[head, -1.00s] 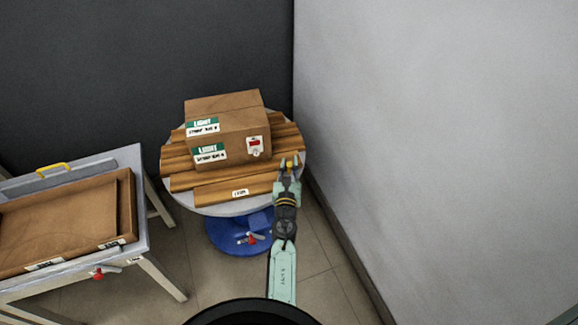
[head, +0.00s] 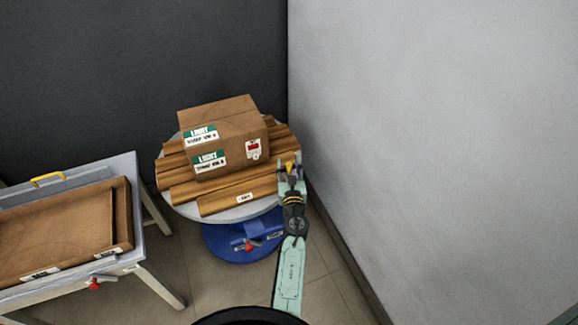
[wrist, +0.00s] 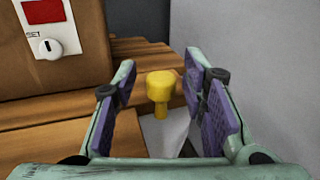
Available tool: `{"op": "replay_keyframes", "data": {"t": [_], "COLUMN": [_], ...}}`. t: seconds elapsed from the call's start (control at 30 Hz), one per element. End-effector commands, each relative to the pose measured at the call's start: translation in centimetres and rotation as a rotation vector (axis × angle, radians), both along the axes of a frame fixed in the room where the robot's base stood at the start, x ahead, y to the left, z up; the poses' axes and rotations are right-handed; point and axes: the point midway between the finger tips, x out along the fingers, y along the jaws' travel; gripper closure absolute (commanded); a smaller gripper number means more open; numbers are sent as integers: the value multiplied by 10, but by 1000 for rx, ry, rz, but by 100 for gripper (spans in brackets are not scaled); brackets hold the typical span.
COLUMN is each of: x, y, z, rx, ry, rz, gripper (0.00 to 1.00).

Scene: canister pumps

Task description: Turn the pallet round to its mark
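The pallet of brown wooden slats (head: 215,200) lies on a round grey turntable (head: 192,212) with a blue base (head: 225,240). A cardboard box (head: 222,140) with green-and-white labels rests on the pallet. A yellow knob (wrist: 160,88) stands up at the turntable's right edge, beside the slats. My gripper (head: 291,165) is at that edge. In the wrist view my gripper (wrist: 160,80) is open, with the knob between its fingers and visible gaps on both sides. I cannot make out the mark the pallet turns to.
A pale table (head: 146,238) with a brown tray (head: 75,228) and a yellow handle (head: 47,180) stands at the left. A light grey wall (head: 430,150) is close on my gripper's right. A dark wall (head: 130,60) is behind.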

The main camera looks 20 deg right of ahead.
Motion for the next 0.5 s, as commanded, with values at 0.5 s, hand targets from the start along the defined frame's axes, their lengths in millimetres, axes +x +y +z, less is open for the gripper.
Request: {"op": "replay_keyframes", "data": {"t": [0.5], "x": [-28], "y": [7], "z": [-1], "rx": [0], "ry": [2], "rz": [-1], "gripper": [59]}}
